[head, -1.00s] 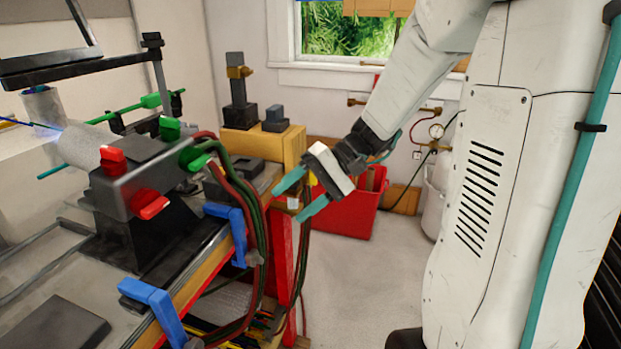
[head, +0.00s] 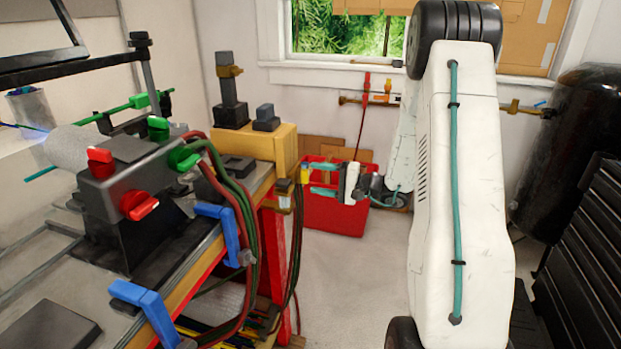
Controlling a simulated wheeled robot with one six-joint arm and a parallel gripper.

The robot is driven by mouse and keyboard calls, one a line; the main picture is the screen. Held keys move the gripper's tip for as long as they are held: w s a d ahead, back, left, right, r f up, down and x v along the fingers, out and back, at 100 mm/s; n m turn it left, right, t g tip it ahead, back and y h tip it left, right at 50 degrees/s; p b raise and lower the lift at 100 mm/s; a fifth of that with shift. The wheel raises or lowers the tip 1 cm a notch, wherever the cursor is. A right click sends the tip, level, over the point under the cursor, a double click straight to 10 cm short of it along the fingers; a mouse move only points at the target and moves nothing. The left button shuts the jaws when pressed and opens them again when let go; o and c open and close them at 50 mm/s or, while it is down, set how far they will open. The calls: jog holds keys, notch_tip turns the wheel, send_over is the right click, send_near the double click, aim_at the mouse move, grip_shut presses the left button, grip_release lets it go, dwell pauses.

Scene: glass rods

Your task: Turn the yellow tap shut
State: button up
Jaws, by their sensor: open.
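A small yellow piece (head: 304,173), which looks like the yellow tap's handle, shows at the right end of the bench, beside a grey and brass fitting (head: 284,196). It is too small to tell how it is turned. My gripper (head: 314,177) points left with its two teal fingers open and apart. The fingertips are close to the yellow piece, one a little above and one a little below in the picture. I cannot tell whether they touch it. Nothing is seen held.
A bench with red and green knobs (head: 139,205), blue clamps (head: 218,226) and hanging hoses (head: 245,210) fills the left. A red bin (head: 335,219) stands behind my gripper. Wall pipes carry red and orange handles (head: 388,88). A dark tank (head: 565,140) and drawers stand right. Grey floor lies between.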

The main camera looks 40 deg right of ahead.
aim_at(308, 177)
jog(key=shift+x, duration=1.5)
jog(key=c, duration=0.9)
